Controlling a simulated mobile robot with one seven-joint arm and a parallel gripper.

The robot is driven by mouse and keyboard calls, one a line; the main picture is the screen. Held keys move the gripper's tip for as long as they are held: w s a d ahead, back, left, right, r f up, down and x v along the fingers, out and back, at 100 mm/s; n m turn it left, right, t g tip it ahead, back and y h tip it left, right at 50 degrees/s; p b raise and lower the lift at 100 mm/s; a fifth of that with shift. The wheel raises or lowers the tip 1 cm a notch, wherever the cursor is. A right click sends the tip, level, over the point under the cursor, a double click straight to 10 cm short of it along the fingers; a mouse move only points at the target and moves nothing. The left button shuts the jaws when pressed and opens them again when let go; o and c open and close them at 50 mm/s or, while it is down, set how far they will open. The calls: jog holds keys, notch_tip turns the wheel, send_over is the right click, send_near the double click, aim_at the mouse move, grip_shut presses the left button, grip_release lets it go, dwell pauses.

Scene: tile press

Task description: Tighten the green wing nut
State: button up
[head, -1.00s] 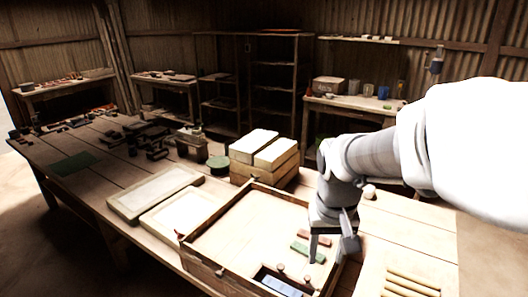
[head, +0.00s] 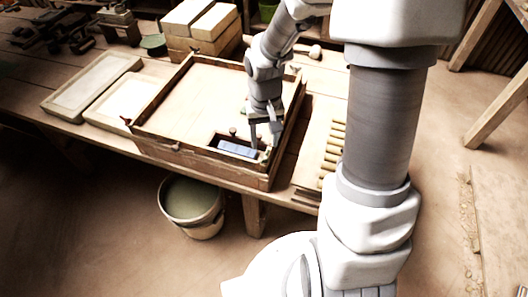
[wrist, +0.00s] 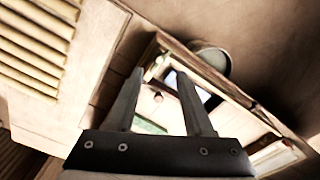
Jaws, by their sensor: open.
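I cannot make out the green wing nut for certain. A small pale green thing (head: 262,157) shows at the tray's front right corner, close by my gripper, too small to identify. The shallow wooden tray (head: 172,150) stands on the bench. My gripper (head: 264,140) points down over its front right part. In the wrist view the fingers (wrist: 160,77) are open and apart, with nothing between them. Beyond them show a small reddish knob (wrist: 158,97) and a green strip (wrist: 150,126) inside the tray. My arm hides part of the tray's right side.
A blue block (head: 238,149) lies in a small front compartment of the tray. Wooden rods (head: 334,140) lie to the right. Pale framed panels (head: 92,85) and stacked blocks (head: 203,30) are at left and behind. A bucket (head: 192,205) stands on the floor before the bench.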

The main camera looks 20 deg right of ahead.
aim_at(265, 158)
notch_tip(265, 158, down, 6)
jog(key=shift+f+b, duration=0.25)
jog(key=shift+b, duration=0.1)
grip_shut()
